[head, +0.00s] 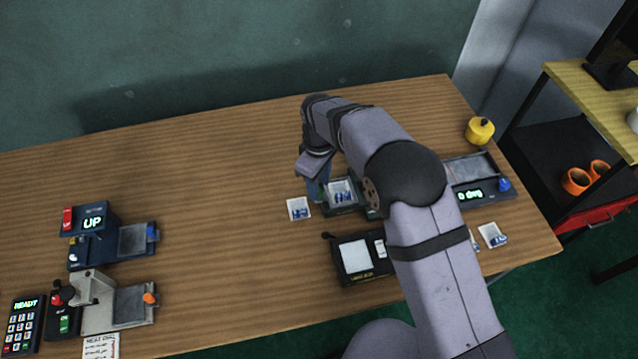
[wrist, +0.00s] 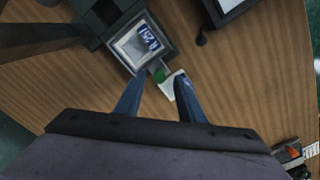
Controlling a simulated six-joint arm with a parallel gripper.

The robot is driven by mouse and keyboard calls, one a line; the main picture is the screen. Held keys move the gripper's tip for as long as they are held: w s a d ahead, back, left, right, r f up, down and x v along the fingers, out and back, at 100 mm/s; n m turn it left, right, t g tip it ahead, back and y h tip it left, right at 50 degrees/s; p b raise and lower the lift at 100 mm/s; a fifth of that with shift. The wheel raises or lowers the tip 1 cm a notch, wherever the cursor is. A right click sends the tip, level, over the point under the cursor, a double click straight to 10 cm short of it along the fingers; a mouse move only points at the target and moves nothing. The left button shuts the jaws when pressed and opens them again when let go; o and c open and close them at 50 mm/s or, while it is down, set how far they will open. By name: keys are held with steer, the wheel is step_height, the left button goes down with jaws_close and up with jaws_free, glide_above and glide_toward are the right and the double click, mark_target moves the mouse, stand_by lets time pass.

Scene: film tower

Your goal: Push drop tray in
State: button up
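The drop tray (head: 327,208) is a dark tray with a pale inside, standing out at the left of a dark unit mostly hidden behind my arm. A clear piece with a blue label (head: 342,190) lies in it. In the wrist view the tray (wrist: 120,61) lies just beyond my fingers, with the label reading upward along its right side. My gripper (head: 314,190) is above the table at the tray's left end. In the wrist view my gripper (wrist: 160,80) has its two fingers apart, with nothing clearly held. Whether they touch the tray I cannot tell.
A white card with blue marks (head: 298,209) lies left of the tray. A black panel with a white screen (head: 355,257) stands in front. A unit with a green display (head: 482,195) is at right, and several devices (head: 115,240) at left. The table's middle left is clear.

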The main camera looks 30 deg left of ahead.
steer(key=shift+f, duration=0.85)
jaws_close()
steer(key=shift+w+d, duration=1.4)
steer(key=shift+w, duration=0.1)
jaws_free()
steer(key=shift+r, duration=0.1)
step_height(320, 180, up, 7)
steer(key=b, duration=0.2)
steer(key=shift+r, duration=0.15)
